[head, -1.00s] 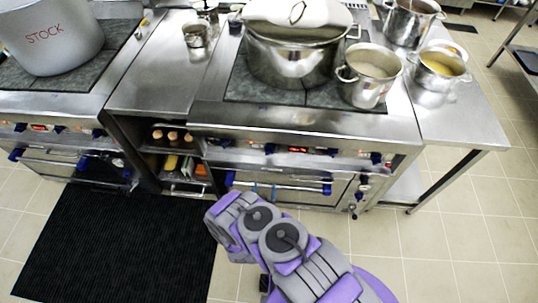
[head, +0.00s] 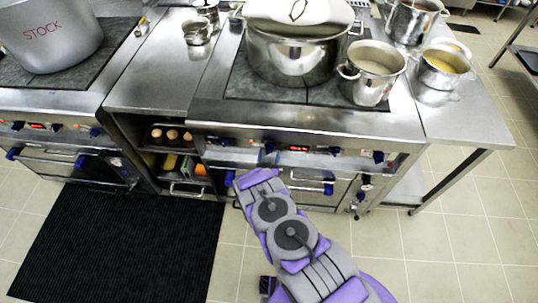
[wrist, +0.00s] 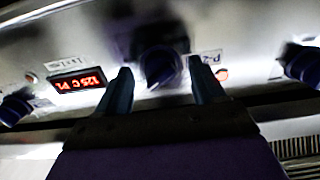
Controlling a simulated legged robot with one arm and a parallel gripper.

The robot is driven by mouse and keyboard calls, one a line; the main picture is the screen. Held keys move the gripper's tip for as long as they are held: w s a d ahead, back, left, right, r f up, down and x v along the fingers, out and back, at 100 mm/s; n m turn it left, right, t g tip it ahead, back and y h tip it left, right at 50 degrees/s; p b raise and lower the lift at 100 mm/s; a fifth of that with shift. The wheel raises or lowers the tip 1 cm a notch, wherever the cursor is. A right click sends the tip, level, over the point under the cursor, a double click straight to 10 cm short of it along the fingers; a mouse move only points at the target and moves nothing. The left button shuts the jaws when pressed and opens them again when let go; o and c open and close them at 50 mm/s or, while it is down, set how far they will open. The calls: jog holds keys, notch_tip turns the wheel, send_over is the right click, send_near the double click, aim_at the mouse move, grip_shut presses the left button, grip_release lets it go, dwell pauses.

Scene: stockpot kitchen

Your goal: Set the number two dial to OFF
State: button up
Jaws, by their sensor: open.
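A dark blue dial (wrist: 158,64) on the steel stove panel sits in the middle of the wrist view, beside a white label (wrist: 205,58) that seems to read P-2 upside down. My gripper (wrist: 160,74) is open, with one finger on each side of the dial in the picture. I cannot tell whether the fingers touch it. In the head view what looks like the same dial (head: 268,147) shows just beyond the end of my arm. My fingers are hidden there. The dial's pointer setting is not readable.
A red lit display (wrist: 78,83) and other dials, one at left (wrist: 15,107) and one at right (wrist: 303,64), share the panel. Below is an oven handle (head: 308,187). A large pot (head: 292,55) and a smaller pot (head: 371,75) stand on the stove top.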

jog(key=shift+w, duration=0.6)
jog(key=c, duration=1)
